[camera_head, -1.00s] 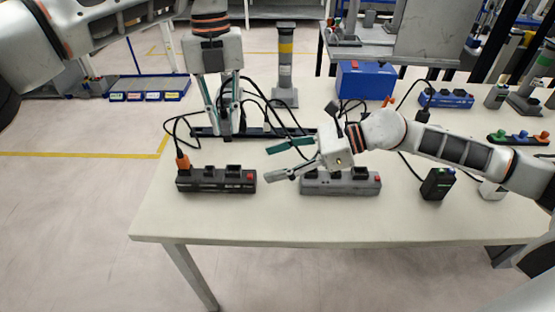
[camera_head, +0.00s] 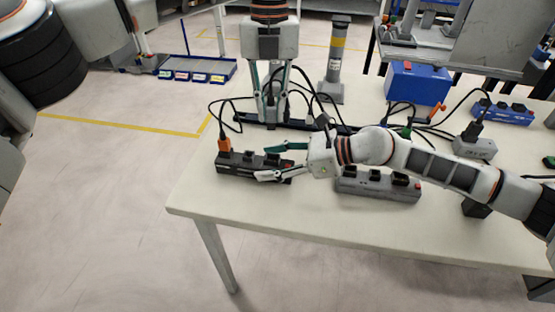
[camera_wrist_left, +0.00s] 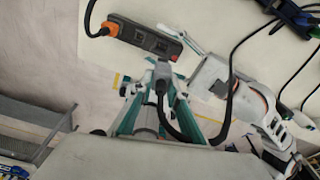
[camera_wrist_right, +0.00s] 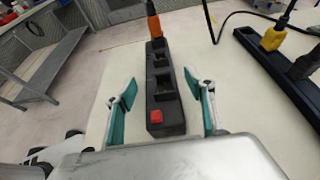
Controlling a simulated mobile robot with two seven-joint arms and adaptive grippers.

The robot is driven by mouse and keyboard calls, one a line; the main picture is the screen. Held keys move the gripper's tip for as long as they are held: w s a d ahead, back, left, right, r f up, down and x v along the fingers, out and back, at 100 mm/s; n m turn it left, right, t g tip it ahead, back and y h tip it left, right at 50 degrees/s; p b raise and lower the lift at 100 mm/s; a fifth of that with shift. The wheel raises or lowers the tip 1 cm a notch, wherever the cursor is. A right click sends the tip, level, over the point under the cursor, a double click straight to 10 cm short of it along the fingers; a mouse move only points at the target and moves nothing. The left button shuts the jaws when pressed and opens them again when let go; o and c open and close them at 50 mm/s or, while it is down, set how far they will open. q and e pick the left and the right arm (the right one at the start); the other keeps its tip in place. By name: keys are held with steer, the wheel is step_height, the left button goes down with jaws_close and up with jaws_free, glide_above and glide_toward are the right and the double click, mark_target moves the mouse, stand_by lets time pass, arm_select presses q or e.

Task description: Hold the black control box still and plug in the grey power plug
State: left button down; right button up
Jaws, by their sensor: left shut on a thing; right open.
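The black control box (camera_head: 235,168) lies on the table's left part, with a red button at one end and an orange plug (camera_head: 203,146) in its far end in the head view. It also shows in the right wrist view (camera_wrist_right: 168,98) and left wrist view (camera_wrist_left: 135,33). My right gripper (camera_head: 264,162) is open, its fingers on both sides of the box's red-button end, with gaps visible in the right wrist view. My left gripper (camera_head: 270,102) is above the table behind the box, shut on the grey power plug (camera_wrist_left: 162,80), whose black cable trails off. The plug is apart from the box.
A grey socket box (camera_head: 375,185) lies right of the black box, partly under my right arm. A long dark rail (camera_head: 330,128) lies behind, near loose black cables. A blue case (camera_head: 415,88) and a grey post (camera_head: 335,65) stand farther back. The table's front strip is clear.

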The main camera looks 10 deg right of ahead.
steer(key=c, duration=1.4)
arm_select(q)
steer(key=n, duration=0.2)
steer(key=f+n, duration=0.1)
steer(key=n, duration=0.1)
steer(key=shift+w+n, duration=0.1)
steer(key=shift+n, duration=0.2)
arm_select(e)
steer(key=shift+o, duration=0.2)
arm_select(q)
steer(key=n, duration=0.3)
steer(key=shift+d+f+t+h, duration=0.1)
steer(key=shift+f+t+h, duration=0.1)
steer(key=shift+t+h, duration=0.1)
steer(key=n, duration=0.4)
steer(key=shift+w+d+f, duration=0.1)
steer(key=shift+f, duration=0.2)
steer(key=n, duration=0.2)
steer(key=n+h, duration=0.1)
steer(key=n, duration=0.1)
steer(key=shift+d+f, duration=0.15)
steer(key=shift+f, duration=0.1)
